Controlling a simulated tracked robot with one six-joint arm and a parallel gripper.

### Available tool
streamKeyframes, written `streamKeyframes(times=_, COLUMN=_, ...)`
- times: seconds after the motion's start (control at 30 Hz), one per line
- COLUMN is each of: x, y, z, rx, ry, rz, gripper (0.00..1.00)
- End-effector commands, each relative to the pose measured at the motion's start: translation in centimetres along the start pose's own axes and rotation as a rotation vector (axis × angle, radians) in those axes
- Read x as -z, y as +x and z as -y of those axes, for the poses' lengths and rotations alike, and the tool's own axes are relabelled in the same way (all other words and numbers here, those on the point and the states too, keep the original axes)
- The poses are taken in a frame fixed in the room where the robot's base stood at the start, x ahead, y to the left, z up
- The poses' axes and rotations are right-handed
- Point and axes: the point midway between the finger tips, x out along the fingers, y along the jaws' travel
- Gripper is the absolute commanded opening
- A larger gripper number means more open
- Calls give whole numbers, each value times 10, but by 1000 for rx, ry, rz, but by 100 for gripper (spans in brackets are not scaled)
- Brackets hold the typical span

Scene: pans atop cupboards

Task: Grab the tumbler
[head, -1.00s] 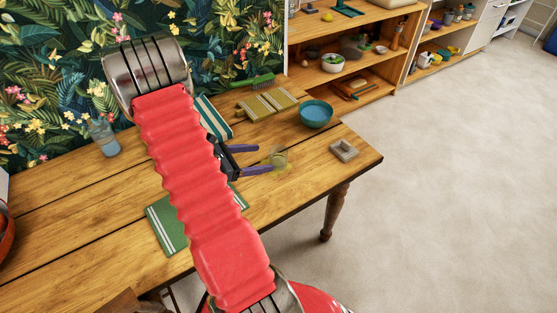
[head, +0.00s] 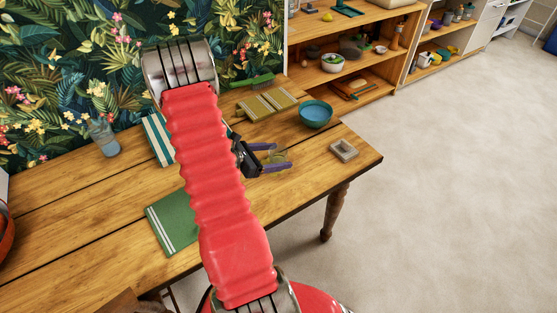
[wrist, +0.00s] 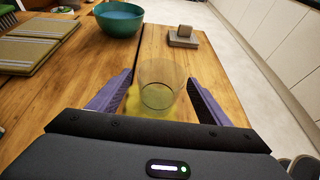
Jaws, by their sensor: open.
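The tumbler is a clear, yellowish glass (wrist: 161,84) standing upright on the wooden table. In the wrist view it sits between my two purple fingers, a little toward their tips, with gaps at its sides. In the head view the tumbler (head: 279,156) shows small and faint at my fingertips. My gripper (head: 276,157) is open around the tumbler, low over the table, and it also shows in the wrist view (wrist: 158,88). I cannot tell whether either finger touches the glass.
A green striped cloth (head: 171,221) lies at the left, and a folded olive cloth (head: 267,104) lies toward the back. The table's right edge is near.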

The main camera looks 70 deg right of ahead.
Motion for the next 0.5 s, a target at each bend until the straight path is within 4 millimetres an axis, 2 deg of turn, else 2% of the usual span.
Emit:
streamKeyframes(times=0.3, x=-3, y=39, z=1, rx=4, ry=1, rz=0, gripper=71)
streamKeyframes(times=0.5, x=-2, y=48, z=0, rx=1, ry=0, rz=0, gripper=71)
